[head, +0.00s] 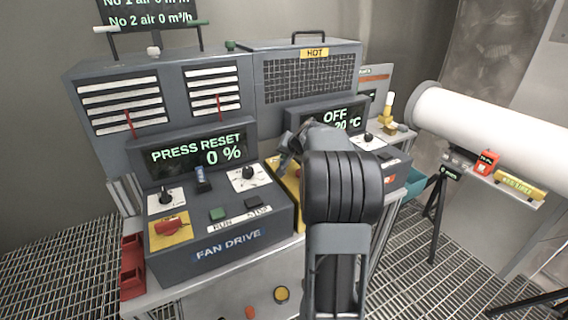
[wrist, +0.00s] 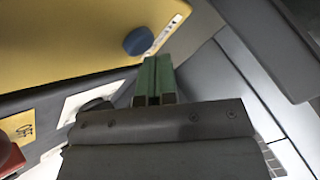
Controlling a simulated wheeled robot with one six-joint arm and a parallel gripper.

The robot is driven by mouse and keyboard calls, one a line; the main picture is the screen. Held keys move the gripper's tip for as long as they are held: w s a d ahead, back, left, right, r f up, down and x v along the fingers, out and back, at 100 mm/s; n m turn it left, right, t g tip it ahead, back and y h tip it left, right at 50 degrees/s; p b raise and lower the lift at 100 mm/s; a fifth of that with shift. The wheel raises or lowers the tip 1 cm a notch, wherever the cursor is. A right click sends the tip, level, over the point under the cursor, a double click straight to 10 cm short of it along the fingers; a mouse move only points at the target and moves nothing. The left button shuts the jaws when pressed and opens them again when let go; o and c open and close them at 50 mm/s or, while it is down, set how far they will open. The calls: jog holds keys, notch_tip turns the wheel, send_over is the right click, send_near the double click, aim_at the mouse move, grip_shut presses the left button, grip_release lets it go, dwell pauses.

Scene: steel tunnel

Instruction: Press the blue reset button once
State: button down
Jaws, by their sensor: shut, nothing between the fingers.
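A round blue button (wrist: 138,41) shows in the wrist view on a yellow panel, beside a white label strip. In the head view a yellow panel (head: 287,187) shows partly behind my arm, and no round blue button can be made out there. My gripper (wrist: 155,62) has its green fingers shut together with nothing between them. Its tips appear just below the button in the wrist view; I cannot tell whether they touch it. The fan drive display (head: 200,150) reads "PRESS RESET 0 %".
The fan drive box (head: 228,243) carries knobs, a red switch (head: 171,227), a green button (head: 217,214) and a small blue-topped part (head: 202,178). The heater display (head: 335,118) reads OFF. A white pipe (head: 490,125) lies to the right. Grating floor is open at lower right.

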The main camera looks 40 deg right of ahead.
jog(key=shift+f+b, duration=0.5)
jog(key=shift+b, duration=0.05)
dwell(0.4)
jog(key=shift+r, duration=0.1)
dwell(0.4)
jog(key=shift+r+p, duration=0.5)
jog(key=shift+r, duration=0.3)
jog(key=shift+r, duration=0.15)
jog(key=shift+r+p, duration=1.75)
jog(key=shift+r, duration=0.65)
